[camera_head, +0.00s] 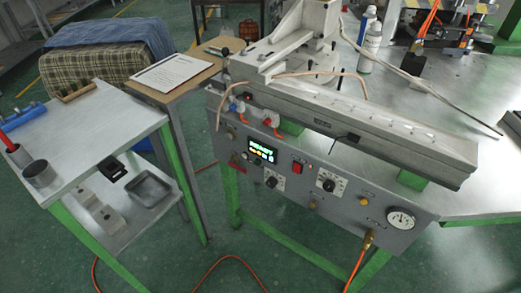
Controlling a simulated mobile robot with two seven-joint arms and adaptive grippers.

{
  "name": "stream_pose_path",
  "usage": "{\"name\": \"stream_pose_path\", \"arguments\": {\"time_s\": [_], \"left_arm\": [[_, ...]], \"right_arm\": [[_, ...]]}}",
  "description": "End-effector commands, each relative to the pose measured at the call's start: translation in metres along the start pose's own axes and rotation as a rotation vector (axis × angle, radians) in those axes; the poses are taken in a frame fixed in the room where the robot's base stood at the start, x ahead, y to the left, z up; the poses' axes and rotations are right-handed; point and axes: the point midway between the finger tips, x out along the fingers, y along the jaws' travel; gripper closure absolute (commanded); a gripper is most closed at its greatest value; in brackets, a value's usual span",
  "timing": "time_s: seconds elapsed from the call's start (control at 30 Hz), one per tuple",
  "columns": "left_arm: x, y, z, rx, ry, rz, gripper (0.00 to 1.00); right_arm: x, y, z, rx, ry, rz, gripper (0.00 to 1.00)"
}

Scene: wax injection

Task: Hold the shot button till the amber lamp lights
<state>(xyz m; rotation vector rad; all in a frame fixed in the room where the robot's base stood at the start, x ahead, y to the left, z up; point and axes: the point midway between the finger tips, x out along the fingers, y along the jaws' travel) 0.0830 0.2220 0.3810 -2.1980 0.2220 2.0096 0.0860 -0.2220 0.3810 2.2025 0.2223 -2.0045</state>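The wax injection machine (390,130) stands on a metal bench with a grey control panel (345,212) on its front. The panel carries a small lit display (262,151) with green text and small coloured marks below it. A red switch (298,167) sits to the right of the display. Two black knobs and several small fittings are on the panel. A small yellowish round part (365,195) is near the right knob; I cannot tell whether it is a lamp or a button, or whether it is lit. I cannot identify the shot button for certain. Neither gripper is in view.
A round gauge (400,219) is at the panel's right end, with an orange hose below. A side table (85,140) at left holds cups and a brush block. A paper sheet (172,72) lies on a brown table.

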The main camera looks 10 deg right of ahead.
Motion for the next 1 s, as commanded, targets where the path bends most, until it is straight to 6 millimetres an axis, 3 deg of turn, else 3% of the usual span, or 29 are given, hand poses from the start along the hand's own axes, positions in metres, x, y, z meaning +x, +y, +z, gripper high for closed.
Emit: {"name": "stream_pose_path", "arguments": {"time_s": [0.33,0.37,0.4,0.47,1.0], "left_arm": [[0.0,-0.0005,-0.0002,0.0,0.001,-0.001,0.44],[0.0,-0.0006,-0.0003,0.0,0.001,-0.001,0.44],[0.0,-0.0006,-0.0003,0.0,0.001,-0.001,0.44],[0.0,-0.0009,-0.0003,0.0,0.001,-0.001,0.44],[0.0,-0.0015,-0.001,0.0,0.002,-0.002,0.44]], "right_arm": [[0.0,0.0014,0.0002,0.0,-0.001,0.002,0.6],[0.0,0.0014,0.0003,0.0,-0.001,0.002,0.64],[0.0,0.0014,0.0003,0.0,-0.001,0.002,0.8],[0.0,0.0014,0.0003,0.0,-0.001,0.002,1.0],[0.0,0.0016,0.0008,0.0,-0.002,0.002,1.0]]}}
